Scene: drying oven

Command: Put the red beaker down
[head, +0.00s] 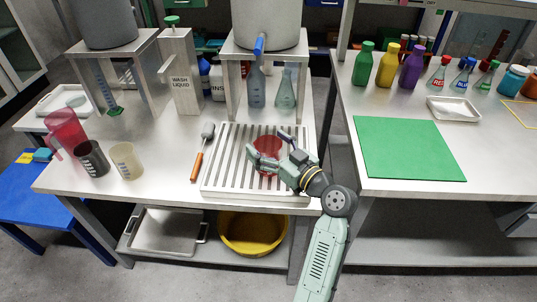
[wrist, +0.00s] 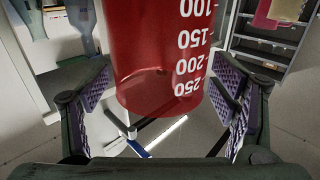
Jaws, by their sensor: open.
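The red beaker (head: 267,158) is at the grey slatted rack (head: 225,165) on the left bench, partly hidden by my gripper (head: 268,147). Whether its base rests on the slats is hard to tell. In the wrist view the beaker (wrist: 160,60) is large, with white scale numbers, and sits between the two purple-padded fingers of my gripper (wrist: 160,100). The fingers are open, with a visible gap on each side of the beaker.
An orange-handled brush (head: 197,165) lies left of the rack. A pink jug (head: 66,130), a dark beaker (head: 92,158) and a cream beaker (head: 126,161) stand at the bench's left. Flasks (head: 257,90) stand behind. A green mat (head: 408,150) covers part of the right bench.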

